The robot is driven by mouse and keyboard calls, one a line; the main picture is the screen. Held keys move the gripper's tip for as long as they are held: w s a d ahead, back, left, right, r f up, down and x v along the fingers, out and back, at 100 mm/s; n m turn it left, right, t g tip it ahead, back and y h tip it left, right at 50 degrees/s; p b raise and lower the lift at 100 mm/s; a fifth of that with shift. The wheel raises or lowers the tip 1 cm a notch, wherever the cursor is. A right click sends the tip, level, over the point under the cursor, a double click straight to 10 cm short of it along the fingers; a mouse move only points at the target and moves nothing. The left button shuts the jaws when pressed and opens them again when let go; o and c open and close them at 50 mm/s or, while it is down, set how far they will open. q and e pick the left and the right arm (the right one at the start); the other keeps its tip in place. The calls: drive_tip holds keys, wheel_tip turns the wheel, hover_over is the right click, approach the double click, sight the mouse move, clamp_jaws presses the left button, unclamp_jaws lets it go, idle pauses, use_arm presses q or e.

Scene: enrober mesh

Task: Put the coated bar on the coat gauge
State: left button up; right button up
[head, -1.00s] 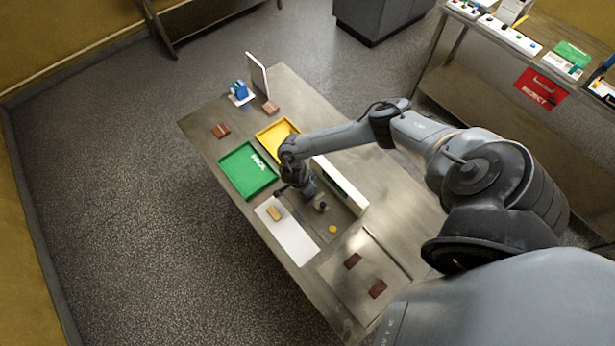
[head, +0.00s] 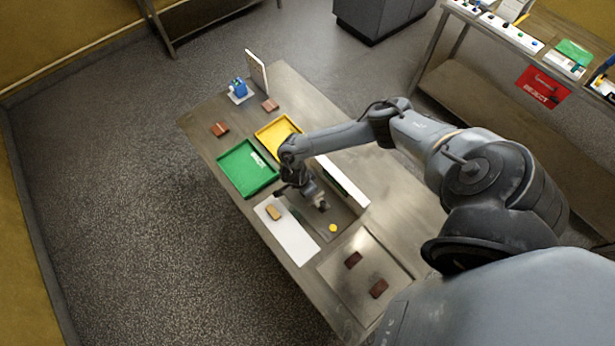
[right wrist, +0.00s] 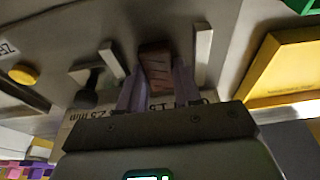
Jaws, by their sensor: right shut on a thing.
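My right gripper (right wrist: 158,88) is shut on a brown coated bar (right wrist: 156,64), which shows ridges on its face in the right wrist view. The bar is between two pale upright strips of what looks like the coat gauge (right wrist: 202,55), with "2.5 mm" and "1.5" markings close to the fingers. I cannot tell whether the bar touches the gauge. A black knob (right wrist: 88,84) is left of the bar. In the head view my right gripper (head: 320,204) is low over the table beside a long white upright panel (head: 342,182); the bar is hidden there. My left gripper is not in view.
A yellow disc (head: 333,228) lies close by. A tan block (head: 274,212) is on a white mat (head: 294,243). Two brown bars (head: 353,259) lie on a plate at the near end. Green (head: 232,158) and yellow (head: 266,135) trays stand behind. Two more bars (head: 220,129) lie farther back.

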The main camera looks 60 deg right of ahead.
drive_tip(key=o, duration=0.5)
drive_tip(key=shift+r, duration=0.1)
